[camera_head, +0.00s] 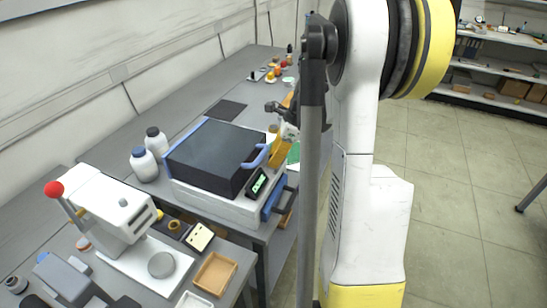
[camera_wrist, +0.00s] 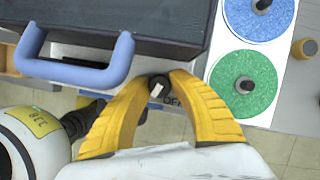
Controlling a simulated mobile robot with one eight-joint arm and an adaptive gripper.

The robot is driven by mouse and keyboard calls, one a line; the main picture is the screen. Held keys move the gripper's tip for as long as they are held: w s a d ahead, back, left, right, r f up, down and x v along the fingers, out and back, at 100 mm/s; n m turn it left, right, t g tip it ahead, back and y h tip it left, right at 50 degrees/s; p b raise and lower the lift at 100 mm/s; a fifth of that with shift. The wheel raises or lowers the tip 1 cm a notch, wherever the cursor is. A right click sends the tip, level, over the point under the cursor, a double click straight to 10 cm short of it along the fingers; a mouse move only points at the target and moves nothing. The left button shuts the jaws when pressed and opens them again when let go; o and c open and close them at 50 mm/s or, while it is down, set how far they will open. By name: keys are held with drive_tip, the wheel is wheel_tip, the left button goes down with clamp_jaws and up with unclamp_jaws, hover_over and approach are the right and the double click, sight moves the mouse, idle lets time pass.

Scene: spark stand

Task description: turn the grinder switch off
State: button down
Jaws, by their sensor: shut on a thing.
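The grinder seems to be the unit with a white top (camera_wrist: 212,45), a speckled blue disc (camera_wrist: 240,22) and a green disc (camera_wrist: 262,98); a bit of green (camera_head: 294,153) shows beside my gripper in the head view. The switch is a small dark round knob with a white mark (camera_wrist: 157,90). Dark lettering beside it is partly hidden by a finger, so its setting cannot be read for sure. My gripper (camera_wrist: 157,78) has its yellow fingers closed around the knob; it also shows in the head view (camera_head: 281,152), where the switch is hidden.
A black-lidded box (camera_head: 213,155) with a blue handle (camera_wrist: 80,75) stands close to the left of my gripper. Open floor lies right.

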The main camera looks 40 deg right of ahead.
drive_tip(key=n+g+y, duration=0.1)
drive_tip(key=n, duration=0.3)
drive_tip(key=shift+n+p, duration=0.4)
drive_tip(key=shift+g, duration=0.3)
drive_tip(key=c, duration=1.2)
unclamp_jaws()
drive_tip(key=shift+o, duration=0.2)
drive_tip(key=shift+v, duration=4)
drive_tip(key=shift+s, duration=0.1)
